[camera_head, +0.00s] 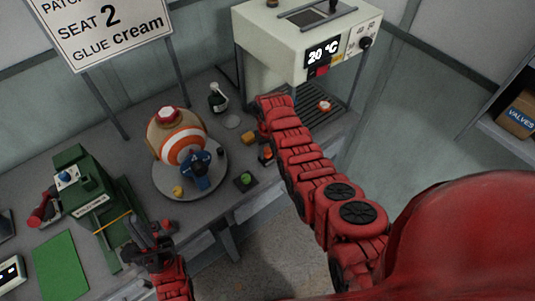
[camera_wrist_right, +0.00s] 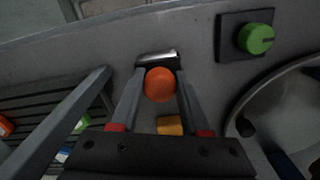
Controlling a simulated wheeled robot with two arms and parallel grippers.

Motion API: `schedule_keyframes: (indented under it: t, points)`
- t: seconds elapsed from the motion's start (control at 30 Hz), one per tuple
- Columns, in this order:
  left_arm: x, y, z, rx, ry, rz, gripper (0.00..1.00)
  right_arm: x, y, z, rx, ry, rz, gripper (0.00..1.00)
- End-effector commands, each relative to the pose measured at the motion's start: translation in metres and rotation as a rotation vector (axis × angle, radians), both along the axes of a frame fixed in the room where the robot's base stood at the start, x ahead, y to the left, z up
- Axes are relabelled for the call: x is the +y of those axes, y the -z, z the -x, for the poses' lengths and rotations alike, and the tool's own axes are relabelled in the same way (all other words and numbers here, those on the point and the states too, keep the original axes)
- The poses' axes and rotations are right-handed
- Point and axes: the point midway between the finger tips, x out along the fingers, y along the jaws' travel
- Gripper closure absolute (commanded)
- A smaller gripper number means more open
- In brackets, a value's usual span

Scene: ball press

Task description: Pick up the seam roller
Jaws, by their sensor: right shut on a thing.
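The seam roller (camera_wrist_right: 160,84) has a round orange handle end and a shiny metal part beyond it in the right wrist view. In the head view the seam roller (camera_head: 267,153) shows small and partly hidden, below the end of my red right arm. My right gripper (camera_wrist_right: 161,76) has its fingers on both sides of the seam roller and is shut on it, close above the grey table. Its fingers are hard to make out in the head view. My left gripper (camera_head: 152,232) is apart at the lower left, with its dark fingers spread and empty.
A yellow-orange block (camera_wrist_right: 170,125) lies beside the roller. A green knob (camera_wrist_right: 256,38) sits near the table's edge. A turntable (camera_head: 161,188) carries an orange-and-white ball. The press (camera_head: 284,45) stands at the back; a green machine (camera_head: 88,195) is at the left.

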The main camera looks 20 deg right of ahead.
Motion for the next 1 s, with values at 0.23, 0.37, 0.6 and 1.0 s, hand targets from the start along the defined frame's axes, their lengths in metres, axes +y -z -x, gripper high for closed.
schedule_keyframes:
  t: [0.23, 0.37, 0.6, 1.0]
  points:
    - [0.000, 0.004, 0.000, 0.000, 0.000, 0.000, 1.00, 0.000, -0.005, -0.001, -0.003, 0.000, 0.001, 1.00]
    - [0.000, 0.011, 0.000, 0.000, 0.000, 0.000, 1.00, 0.000, -0.012, -0.001, -0.004, 0.000, 0.001, 1.00]
    - [0.000, 0.028, 0.000, 0.000, 0.000, 0.000, 1.00, 0.005, -0.034, 0.010, -0.006, -0.002, 0.000, 1.00]
    - [0.000, -0.037, 0.000, 0.000, 0.000, 0.000, 1.00, 0.030, -0.053, 0.079, 0.003, 0.000, -0.003, 1.00]
